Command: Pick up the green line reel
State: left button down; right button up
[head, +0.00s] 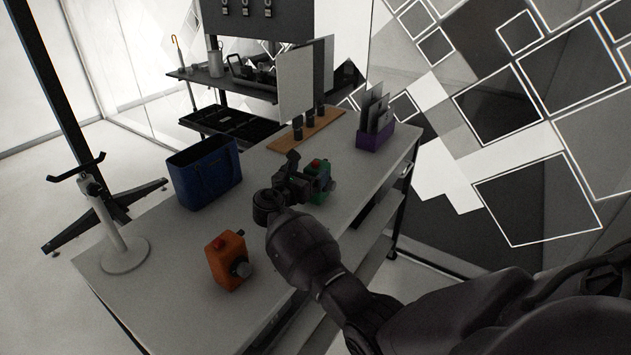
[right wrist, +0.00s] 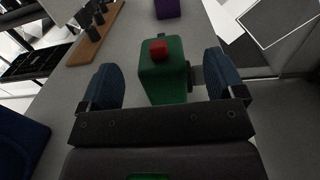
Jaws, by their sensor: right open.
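The green line reel (head: 321,176) stands on the grey table, a green box with a red knob on top and a dark round part on its right side. My right gripper (head: 300,180) is beside it in the head view and partly hides it. In the right wrist view the green line reel (right wrist: 163,75) is ahead, between the two blue-padded fingers of the right gripper (right wrist: 160,88). The fingers are apart, with gaps to the reel on both sides. I cannot tell how far in the reel sits. My left gripper is not in view.
An orange reel (head: 225,262) stands at the table's front left. A blue bag (head: 203,172), a white stand (head: 124,254), a wooden board with dark pieces (head: 280,143) and a purple holder (head: 374,139) are also on the table (head: 180,290).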

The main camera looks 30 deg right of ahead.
aim_at(313, 165)
jog(key=shift+w+d, duration=0.3)
jog(key=shift+d, duration=0.25)
jog(key=x, duration=0.3)
jog(key=shift+d, duration=0.15)
jog(key=shift+w+d+b, duration=0.2)
jog(key=shift+d+b, duration=0.1)
jog(key=shift+d, duration=0.05)
jog(key=c, duration=0.8)
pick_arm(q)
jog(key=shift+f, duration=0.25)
pick_arm(e)
jog(key=shift+r, duration=0.1)
jog(key=c, duration=0.6)
